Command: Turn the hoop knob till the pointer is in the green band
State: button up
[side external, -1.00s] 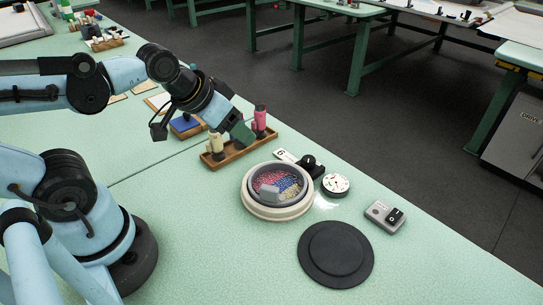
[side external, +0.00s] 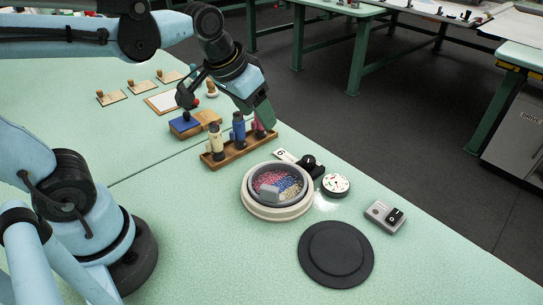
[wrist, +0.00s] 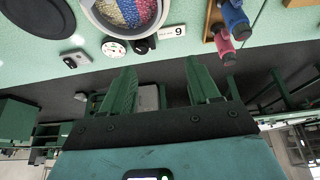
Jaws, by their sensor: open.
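The round hoop (side external: 250,207) sits on the green table with a cream outer ring, a grey inner ring and pink, blue and yellow tufting; it is partly cut off in the wrist view (wrist: 93,20). A black knob (side external: 312,166) stands at its far right edge, also in the wrist view (wrist: 143,45). A white dial (side external: 335,184) lies beside it, also in the wrist view (wrist: 114,48); its pointer and green band are too small to read. My gripper (side external: 267,121) is open and empty, over the right end of the spool rack, apart from the knob; its fingers spread in the wrist view (wrist: 160,76).
A wooden rack (side external: 232,154) holds yellow, blue and pink spools behind the hoop. A white number tag (side external: 286,155) lies by the knob. A grey switch box (side external: 384,216) is at the right, and a black round disc (side external: 335,255) in front. The table's right edge is close by.

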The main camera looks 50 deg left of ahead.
jog(key=w+d+g, duration=0.3)
jog(key=w, duration=0.3)
jog(key=g, duration=0.2)
send_near(309, 159)
notch_tip(309, 159, down, 9)
jog(key=shift+f, duration=0.1)
dwell(0.4)
jog(key=c, duration=1)
jog(key=shift+m, duration=1.6)
jog(key=shift+c, duration=0.2)
jog(key=o, duration=1)
jog(key=shift+o, duration=0.2)
